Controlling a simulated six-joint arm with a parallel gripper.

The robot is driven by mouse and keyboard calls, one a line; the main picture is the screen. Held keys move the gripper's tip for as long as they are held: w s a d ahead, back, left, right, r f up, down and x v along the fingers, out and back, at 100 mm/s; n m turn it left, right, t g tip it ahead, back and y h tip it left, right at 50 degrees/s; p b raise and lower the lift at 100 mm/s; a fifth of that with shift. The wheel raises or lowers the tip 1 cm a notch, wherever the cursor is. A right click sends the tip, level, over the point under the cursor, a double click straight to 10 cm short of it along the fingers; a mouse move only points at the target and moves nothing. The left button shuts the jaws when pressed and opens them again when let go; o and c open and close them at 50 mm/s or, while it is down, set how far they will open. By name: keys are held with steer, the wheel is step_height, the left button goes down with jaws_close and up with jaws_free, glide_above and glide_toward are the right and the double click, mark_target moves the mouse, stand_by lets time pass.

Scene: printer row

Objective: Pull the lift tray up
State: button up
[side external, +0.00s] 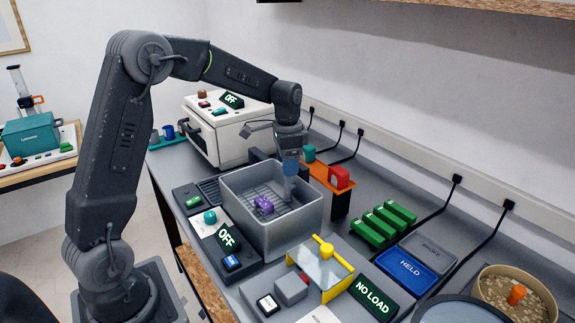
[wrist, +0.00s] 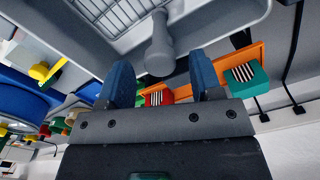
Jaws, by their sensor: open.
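The lift tray is a grey slatted rack (side external: 243,188) inside a deep grey open-topped tub (side external: 284,240). A purple part (side external: 265,203) lies in the tub on the rack. My gripper (side external: 290,174) points down over the tub's back right side. In the wrist view, my gripper (wrist: 160,62) is open, with its two blue fingers wide apart. A grey rounded handle (wrist: 160,48) shows between and just beyond the fingertips, beside the slatted rack (wrist: 110,14). I cannot tell whether the fingers touch the handle.
An orange shelf (side external: 318,172) with a red block (side external: 339,177) and a teal block (side external: 309,153) stands close behind the tub. A white oven-like box (side external: 215,135) is at the back left. A yellow-framed clear guard (side external: 322,268) stands in front right.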

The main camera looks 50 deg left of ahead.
steer(key=shift+f, duration=0.6)
jaws_close()
